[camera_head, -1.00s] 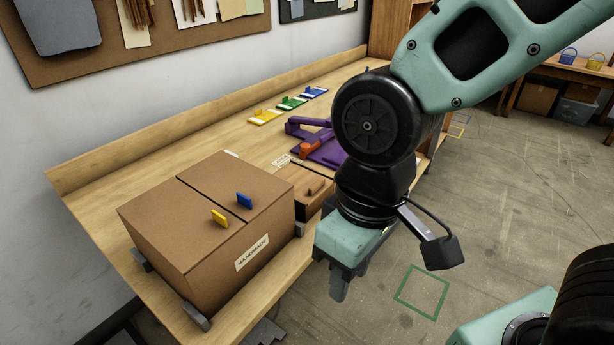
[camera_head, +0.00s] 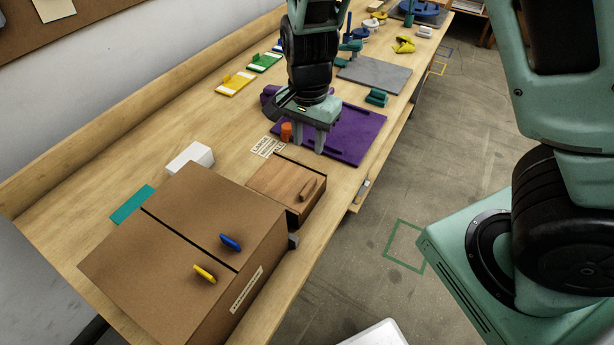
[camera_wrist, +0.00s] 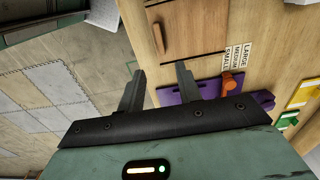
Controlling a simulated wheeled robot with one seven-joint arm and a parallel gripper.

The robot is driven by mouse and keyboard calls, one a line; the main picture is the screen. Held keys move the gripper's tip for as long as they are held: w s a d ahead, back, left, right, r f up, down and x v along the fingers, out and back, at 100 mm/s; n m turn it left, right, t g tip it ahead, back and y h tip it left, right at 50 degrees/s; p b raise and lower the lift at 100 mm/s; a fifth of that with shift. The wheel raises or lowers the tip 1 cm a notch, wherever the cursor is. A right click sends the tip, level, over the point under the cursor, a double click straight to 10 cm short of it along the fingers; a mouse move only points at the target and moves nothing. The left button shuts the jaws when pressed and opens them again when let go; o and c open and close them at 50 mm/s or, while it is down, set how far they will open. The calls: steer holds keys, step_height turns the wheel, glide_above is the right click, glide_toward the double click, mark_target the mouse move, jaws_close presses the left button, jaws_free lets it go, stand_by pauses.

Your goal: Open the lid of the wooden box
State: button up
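The wooden box (camera_head: 272,178) sits on the bench just behind the cardboard box, its lid lying flat and looking closed. A wooden bar handle (camera_head: 307,188) is on the lid near the aisle side. In the wrist view the box (camera_wrist: 200,28) shows at the top, with its handle (camera_wrist: 158,38) left of the lid's middle. My gripper (camera_head: 307,148) is open and empty, beyond the box over the near end of the purple board. In the wrist view the fingers (camera_wrist: 160,78) are apart, with nothing between them, and not touching the handle.
A cardboard box (camera_head: 180,245) with blue and yellow tabs stands close in front. The purple board (camera_head: 352,140) with an orange knob (camera_head: 286,131) lies just beyond the wooden box. A white block (camera_head: 190,158) is to the left. The aisle floor is open at right.

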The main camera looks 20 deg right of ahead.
mark_target(308, 186)
step_height(308, 186, down, 15)
steer(key=shift+r+p, duration=0.1)
steer(key=shift+p, duration=0.25)
jaws_close()
